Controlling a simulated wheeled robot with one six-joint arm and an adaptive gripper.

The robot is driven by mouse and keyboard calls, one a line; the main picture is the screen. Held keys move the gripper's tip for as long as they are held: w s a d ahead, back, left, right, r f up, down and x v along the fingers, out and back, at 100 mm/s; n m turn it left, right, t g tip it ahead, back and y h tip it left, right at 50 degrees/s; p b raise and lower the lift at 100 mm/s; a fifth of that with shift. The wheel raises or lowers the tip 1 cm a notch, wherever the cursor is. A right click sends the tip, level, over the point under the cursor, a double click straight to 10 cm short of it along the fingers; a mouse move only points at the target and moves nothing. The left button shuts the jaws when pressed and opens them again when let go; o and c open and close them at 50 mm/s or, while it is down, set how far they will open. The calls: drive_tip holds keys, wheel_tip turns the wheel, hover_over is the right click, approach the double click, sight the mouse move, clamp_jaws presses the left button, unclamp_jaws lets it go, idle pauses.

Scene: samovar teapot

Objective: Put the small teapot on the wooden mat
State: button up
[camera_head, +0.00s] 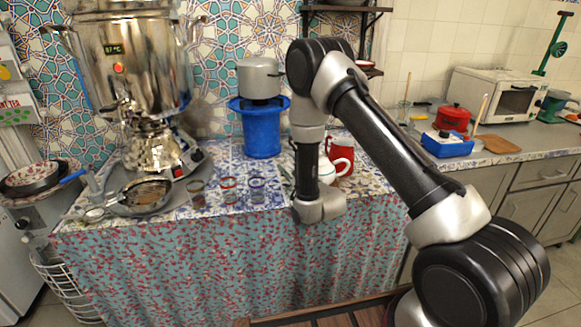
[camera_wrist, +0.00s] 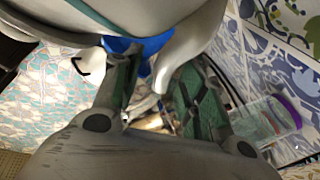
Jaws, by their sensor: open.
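A small white teapot (camera_head: 327,172) with a curved handle stands on the patterned counter in the head view, partly hidden by my arm. In the wrist view, its pale body fills the top and its curved handle (camera_wrist: 180,48) reaches down between my fingers. My gripper (camera_wrist: 155,85) is open, with one finger on each side of the handle; I cannot tell whether they touch it. In the head view the fingers are hidden behind my wrist. A flat brown wooden mat (camera_head: 499,145) lies on the counter at the right.
A blue canister (camera_head: 261,135) with a metal pot on top is behind, left of my arm. Several small glasses (camera_head: 229,189) and a large samovar (camera_head: 130,65) stand left. A blue box (camera_head: 446,145) and red pot (camera_head: 453,118) are near the mat.

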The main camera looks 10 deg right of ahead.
drive_tip(key=v, duration=1.2)
drive_tip(key=w+d+r+m+g+h, duration=0.2)
drive_tip(key=w+d+r+m+g, duration=0.15)
drive_tip(key=r, duration=0.45)
drive_tip(key=s+d+r+m+g+h, duration=0.1)
drive_tip(key=s+d+r+m+g, duration=0.2)
drive_tip(key=r, duration=0.5)
drive_tip(key=s+d+r+m+g, duration=0.1)
drive_tip(key=s+d+r+g, duration=0.1)
drive_tip(key=s, duration=0.8)
drive_tip(key=s+d+r+m+g+h, duration=0.1)
drive_tip(key=s+d+r, duration=0.3)
drive_tip(key=s, duration=0.7)
drive_tip(key=s+d+r+m+g+h, duration=0.1)
drive_tip(key=s+d+r+m+g, duration=0.1)
drive_tip(key=s, duration=0.8)
wheel_tip(320, 180, up, 2)
drive_tip(key=shift+s+d+r+g, duration=0.1)
drive_tip(key=shift+s+d+g, duration=0.3)
drive_tip(key=shift+d+g, duration=0.35)
